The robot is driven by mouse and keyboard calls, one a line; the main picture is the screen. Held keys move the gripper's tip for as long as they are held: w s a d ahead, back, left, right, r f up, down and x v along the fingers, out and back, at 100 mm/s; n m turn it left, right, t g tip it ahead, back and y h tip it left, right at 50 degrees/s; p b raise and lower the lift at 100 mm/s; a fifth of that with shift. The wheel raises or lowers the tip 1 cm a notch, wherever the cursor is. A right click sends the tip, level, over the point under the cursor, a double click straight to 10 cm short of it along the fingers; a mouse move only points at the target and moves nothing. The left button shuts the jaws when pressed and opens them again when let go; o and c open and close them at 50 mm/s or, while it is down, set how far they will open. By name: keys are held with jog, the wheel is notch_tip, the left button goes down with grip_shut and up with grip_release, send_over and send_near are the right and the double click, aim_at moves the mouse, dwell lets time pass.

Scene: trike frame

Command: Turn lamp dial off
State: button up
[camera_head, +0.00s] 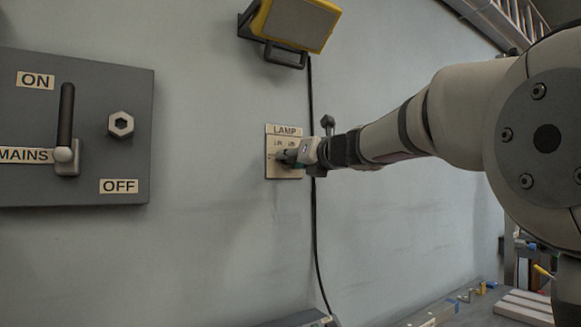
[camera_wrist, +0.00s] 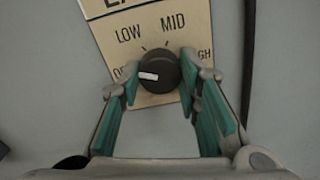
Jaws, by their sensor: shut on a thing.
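The lamp dial (camera_wrist: 160,68) is a round black knob with a white mark on the left part of its face. In the wrist view the mark points left, towards the partly hidden OFF label. The tan LAMP plate (camera_wrist: 150,100) also shows LOW, MID and a partly covered HIGH. My gripper (camera_wrist: 158,76) is shut on the dial, with one teal-padded finger on each side. In the head view my gripper (camera_head: 296,156) is at the LAMP plate (camera_head: 271,172) on the wall and hides the dial.
A grey panel (camera_head: 80,125) with a MAINS lever (camera_head: 66,120), standing upright towards ON, is on the wall at left. A yellow lamp (camera_head: 297,24) hangs above the plate. A black cable (camera_head: 317,240) runs down the wall just behind my gripper.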

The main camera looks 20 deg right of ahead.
jog(key=n+b, duration=0.2)
jog(key=n, duration=0.2)
jog(key=shift+f+n, duration=0.15)
jog(key=shift+n, duration=0.25)
jog(key=shift+b, duration=0.3)
jog(key=o, duration=1.1)
jog(key=shift+o, duration=0.2)
jog(key=v, duration=1.2)
jog(key=shift+d, duration=0.1)
